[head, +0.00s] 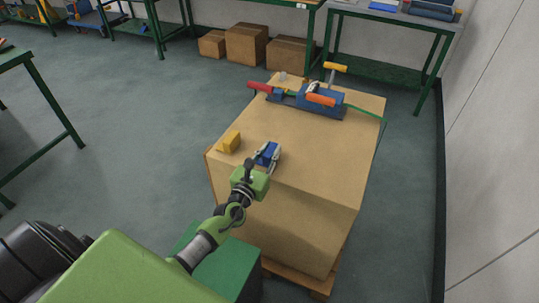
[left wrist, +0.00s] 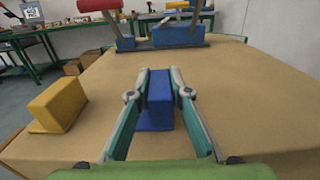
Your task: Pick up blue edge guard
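The blue edge guard (left wrist: 160,100) stands on the top of a large cardboard box (head: 325,165), near its front edge. In the head view the blue guard (head: 268,154) shows partly between the fingers of my left gripper (head: 266,153). In the left wrist view my left gripper (left wrist: 160,80) has one finger on each side of the guard. The fingers lie very close to its sides; I cannot tell whether both touch it. My right gripper is in neither view.
A yellow edge guard (head: 230,141) lies on the box left of the blue one, also seen in the left wrist view (left wrist: 58,104). A blue tool with red and orange handles (head: 316,99) stands at the far end of the box. Its middle is clear.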

